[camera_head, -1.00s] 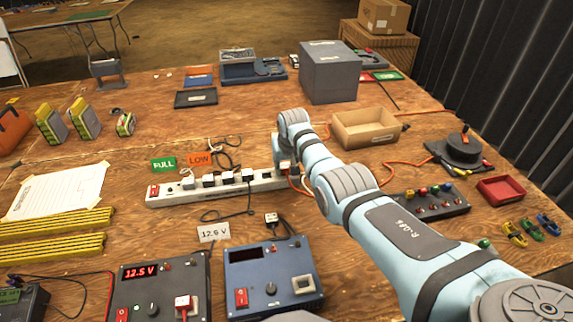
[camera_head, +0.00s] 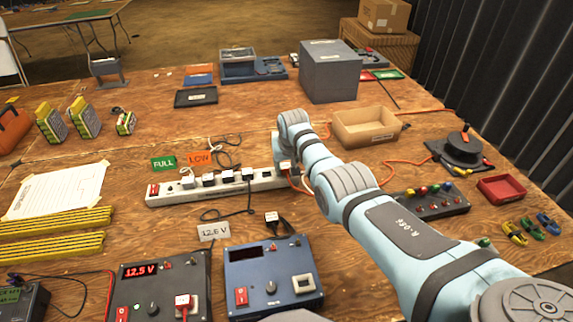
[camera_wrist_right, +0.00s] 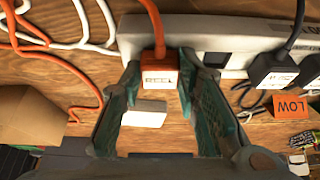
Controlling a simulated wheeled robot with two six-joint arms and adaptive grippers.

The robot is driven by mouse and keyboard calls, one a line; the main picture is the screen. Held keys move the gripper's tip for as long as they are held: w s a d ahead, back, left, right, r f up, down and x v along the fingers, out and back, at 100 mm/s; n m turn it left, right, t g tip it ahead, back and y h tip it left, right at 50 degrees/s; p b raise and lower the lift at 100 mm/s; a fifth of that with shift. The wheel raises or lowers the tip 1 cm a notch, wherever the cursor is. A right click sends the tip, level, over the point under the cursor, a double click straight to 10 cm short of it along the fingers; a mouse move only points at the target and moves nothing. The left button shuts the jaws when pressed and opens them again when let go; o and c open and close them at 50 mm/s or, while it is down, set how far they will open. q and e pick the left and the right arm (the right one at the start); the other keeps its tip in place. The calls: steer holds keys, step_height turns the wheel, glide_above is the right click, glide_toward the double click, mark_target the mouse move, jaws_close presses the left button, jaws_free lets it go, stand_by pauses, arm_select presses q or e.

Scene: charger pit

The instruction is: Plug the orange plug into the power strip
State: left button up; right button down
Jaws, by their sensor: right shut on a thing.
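The orange plug (camera_wrist_right: 158,77), labelled REEL, sits between the fingertips of my right gripper (camera_wrist_right: 160,70) in the right wrist view. An orange cord leads from it toward the top. The plug is at the near edge of the white power strip (camera_wrist_right: 185,28), and I cannot tell whether its prongs are in a socket. In the head view the power strip (camera_head: 168,197) lies across the table, with several plugs in it. The plug (camera_head: 286,166) shows there at its right end, partly hidden by my right arm. My left gripper is out of view.
A dark plug (camera_wrist_right: 260,68) stands in the strip beside an open-looking dark socket. White cables and orange cord (camera_wrist_right: 75,75) lie close by. A cardboard tray (camera_head: 366,128) and power supplies (camera_head: 262,270) surround the strip.

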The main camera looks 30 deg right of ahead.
steer(key=c, duration=1.1)
jaws_free()
steer(key=shift+r, duration=0.1)
steer(key=shift+o, duration=1.4)
step_height(320, 180, up, 8)
steer(key=p, duration=0.8)
steer(key=shift+f, duration=0.25)
